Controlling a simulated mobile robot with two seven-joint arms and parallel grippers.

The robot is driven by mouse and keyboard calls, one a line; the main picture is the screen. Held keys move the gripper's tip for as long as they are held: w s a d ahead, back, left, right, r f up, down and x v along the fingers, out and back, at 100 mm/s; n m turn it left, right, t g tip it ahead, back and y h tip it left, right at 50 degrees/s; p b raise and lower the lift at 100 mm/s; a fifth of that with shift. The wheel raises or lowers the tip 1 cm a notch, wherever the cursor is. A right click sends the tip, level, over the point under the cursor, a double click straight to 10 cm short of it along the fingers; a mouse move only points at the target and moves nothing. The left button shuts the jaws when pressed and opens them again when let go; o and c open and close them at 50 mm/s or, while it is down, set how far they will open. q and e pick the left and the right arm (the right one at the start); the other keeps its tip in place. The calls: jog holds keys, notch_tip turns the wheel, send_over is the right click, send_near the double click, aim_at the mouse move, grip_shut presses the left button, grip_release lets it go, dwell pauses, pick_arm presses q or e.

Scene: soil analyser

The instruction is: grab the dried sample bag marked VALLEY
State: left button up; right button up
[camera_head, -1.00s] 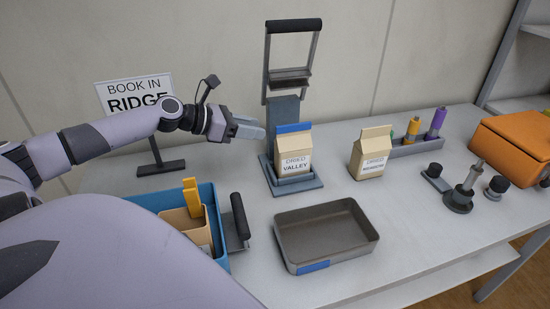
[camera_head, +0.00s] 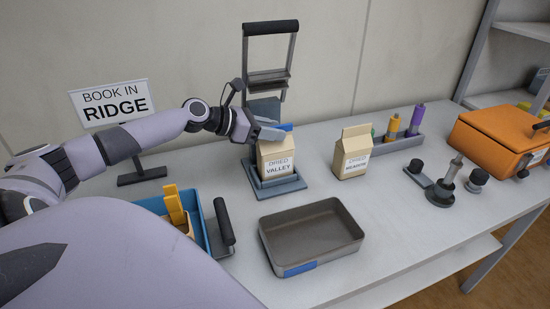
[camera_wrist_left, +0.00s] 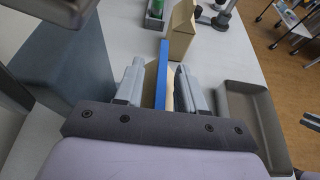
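The tan carton-shaped bag marked DRIED VALLEY (camera_head: 277,163) stands upright on the grey base of a press-like stand (camera_head: 290,184). It has a blue top edge, which shows in the left wrist view (camera_wrist_left: 161,75). My left gripper (camera_head: 268,133) is at the top of this bag. In the left wrist view its open fingers (camera_wrist_left: 158,84) stand on either side of the bag's top, with gaps to the blue edge. My right gripper is not in view.
A second tan DRIED bag (camera_head: 351,155) stands to the right, its lower label hard to read. An empty grey tray (camera_head: 313,262) lies in front. A blue bin (camera_head: 200,205), a RIDGE sign (camera_head: 113,103) and an orange case (camera_head: 492,142) stand around.

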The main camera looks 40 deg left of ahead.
pick_arm(q)
jog(key=shift+w+d+f, duration=0.15)
jog(key=shift+w+d, duration=0.1)
jog(key=shift+w, duration=0.15)
grip_shut()
jog(key=shift+f, duration=0.1)
dwell(1.2)
